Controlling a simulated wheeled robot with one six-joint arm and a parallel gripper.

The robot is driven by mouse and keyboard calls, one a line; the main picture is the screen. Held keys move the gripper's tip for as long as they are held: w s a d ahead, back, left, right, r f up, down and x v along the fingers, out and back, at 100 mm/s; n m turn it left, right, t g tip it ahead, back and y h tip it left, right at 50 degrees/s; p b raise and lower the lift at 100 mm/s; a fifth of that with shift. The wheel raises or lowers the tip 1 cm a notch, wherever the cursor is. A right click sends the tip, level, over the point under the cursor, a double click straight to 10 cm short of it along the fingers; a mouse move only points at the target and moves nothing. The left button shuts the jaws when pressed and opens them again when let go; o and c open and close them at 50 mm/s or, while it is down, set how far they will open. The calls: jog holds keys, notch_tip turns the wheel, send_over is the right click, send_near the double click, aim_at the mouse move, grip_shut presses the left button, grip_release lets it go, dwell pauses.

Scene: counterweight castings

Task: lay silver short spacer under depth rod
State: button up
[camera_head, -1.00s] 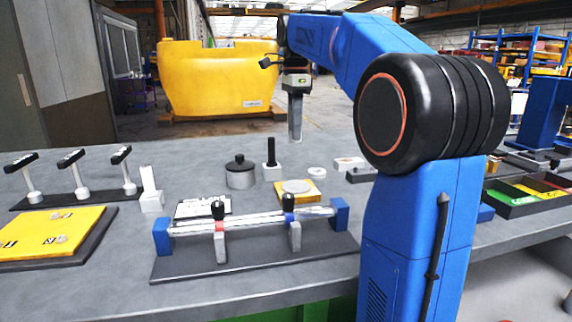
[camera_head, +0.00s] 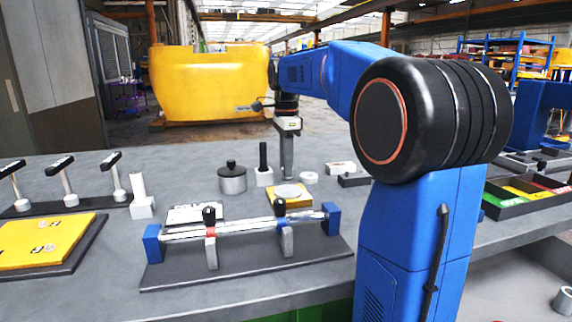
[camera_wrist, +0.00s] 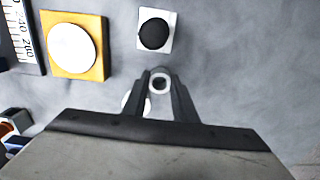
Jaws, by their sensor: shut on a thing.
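My gripper (camera_wrist: 161,84) is shut on a small silver ring-shaped piece (camera_wrist: 160,75), apparently the short spacer, with its hole facing the wrist camera. In the head view my gripper (camera_head: 288,174) points down low behind the yellow plate; the spacer cannot be made out there. A black upright rod (camera_head: 263,155) on a white square block, which I take as the depth rod, stands just left of my gripper. In the wrist view the rod (camera_wrist: 154,34) shows end-on, beyond the fingertips and apart from them.
A lidded grey pot (camera_head: 232,178) stands left. A blue-ended fixture (camera_head: 248,246) fills the front.

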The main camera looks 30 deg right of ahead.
jog(key=o, duration=0.8)
jog(key=shift+f, duration=0.15)
jog(key=o, duration=0.3)
